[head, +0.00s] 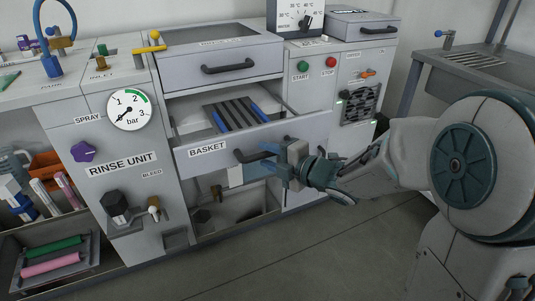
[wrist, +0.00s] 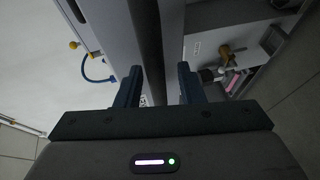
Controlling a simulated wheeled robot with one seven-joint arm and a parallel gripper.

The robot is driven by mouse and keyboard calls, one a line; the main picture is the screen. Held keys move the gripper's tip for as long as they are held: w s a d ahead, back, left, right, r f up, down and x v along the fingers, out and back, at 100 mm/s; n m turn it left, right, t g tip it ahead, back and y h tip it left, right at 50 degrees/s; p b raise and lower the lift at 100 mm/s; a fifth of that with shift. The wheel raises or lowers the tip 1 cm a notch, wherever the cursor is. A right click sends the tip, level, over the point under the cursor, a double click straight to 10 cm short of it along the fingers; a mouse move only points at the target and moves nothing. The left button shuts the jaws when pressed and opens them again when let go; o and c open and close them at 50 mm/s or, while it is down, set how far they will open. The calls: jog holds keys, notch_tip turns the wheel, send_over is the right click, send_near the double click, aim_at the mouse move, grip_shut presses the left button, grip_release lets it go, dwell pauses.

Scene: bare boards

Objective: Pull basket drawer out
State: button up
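The basket drawer (head: 225,150), a grey front labelled BASKET, stands partly out of the rinse unit in the head view. A rack with dark slats and blue sides (head: 235,113) shows inside it. Its dark bar handle (head: 252,156) is on the front, partly hidden by my gripper. My gripper (head: 266,166) is at the handle from the front right. In the wrist view the dark handle bar (wrist: 148,35) runs between the two blue fingers of my gripper (wrist: 160,85). The fingers are apart, with a gap beside the bar.
A closed upper drawer (head: 222,66) with its own handle is above. An open bay lies below the basket drawer. The floor (head: 300,250) in front is clear.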

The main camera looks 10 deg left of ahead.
jog(key=shift+r, duration=0.1)
jog(key=shift+s+d+r, duration=0.1)
jog(key=shift+s+d, duration=0.15)
jog(key=shift+d, duration=0.1)
jog(key=p+v, duration=0.3)
jog(key=v, duration=1)
jog(key=shift+a, duration=0.1)
